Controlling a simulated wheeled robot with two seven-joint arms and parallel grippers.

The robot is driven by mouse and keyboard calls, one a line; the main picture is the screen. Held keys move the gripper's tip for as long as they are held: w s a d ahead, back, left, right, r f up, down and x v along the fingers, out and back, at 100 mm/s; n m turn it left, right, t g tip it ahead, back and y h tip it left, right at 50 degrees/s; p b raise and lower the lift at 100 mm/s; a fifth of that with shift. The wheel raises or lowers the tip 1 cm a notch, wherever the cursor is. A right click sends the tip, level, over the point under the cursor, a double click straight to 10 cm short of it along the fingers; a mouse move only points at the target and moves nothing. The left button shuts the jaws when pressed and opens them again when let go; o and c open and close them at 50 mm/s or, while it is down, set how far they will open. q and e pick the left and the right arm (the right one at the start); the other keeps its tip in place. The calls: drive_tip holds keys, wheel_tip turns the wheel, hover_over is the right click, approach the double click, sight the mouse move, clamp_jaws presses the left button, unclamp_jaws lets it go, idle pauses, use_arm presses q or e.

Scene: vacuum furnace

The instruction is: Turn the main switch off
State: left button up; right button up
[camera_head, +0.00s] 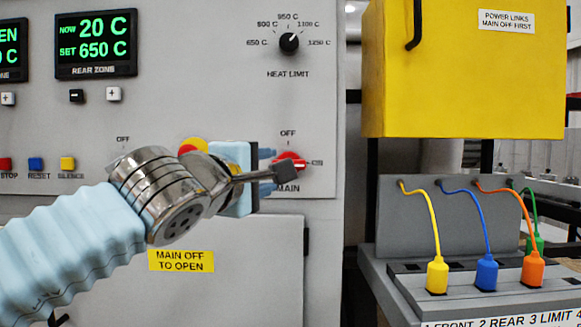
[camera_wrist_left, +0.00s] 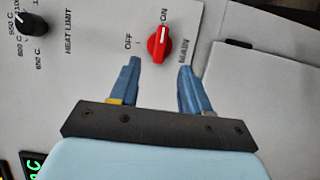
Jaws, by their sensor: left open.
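The main switch (camera_head: 291,160) is a red knob on the grey panel, with OFF above it, ON to its right and MAIN below. In the left wrist view the switch (camera_wrist_left: 159,44) has its white mark pointing at ON. My left gripper (camera_head: 270,170) is open in front of the panel, just left of the switch in the head view, and partly covers it. In the left wrist view its blue fingertips (camera_wrist_left: 157,66) straddle the knob's line, one on each side, with the knob apparently just beyond them. I cannot tell any contact. My right gripper is not in view.
The black heat limit knob (camera_head: 289,43) is above the switch. A yellow sign (camera_head: 181,260) reads MAIN OFF TO OPEN. A yellow box (camera_head: 465,85) and a grey block with coloured plugs (camera_head: 410,275) stand to the right. A yellow-red button is partly hidden behind my wrist.

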use_arm(q)
drive_tip(key=p+x, duration=0.2)
drive_tip(key=x, duration=1)
drive_tip(key=shift+w+d+f, duration=0.1)
drive_tip(key=shift+w, duration=0.2)
drive_tip(key=shift+c, duration=0.2)
clamp_jaws()
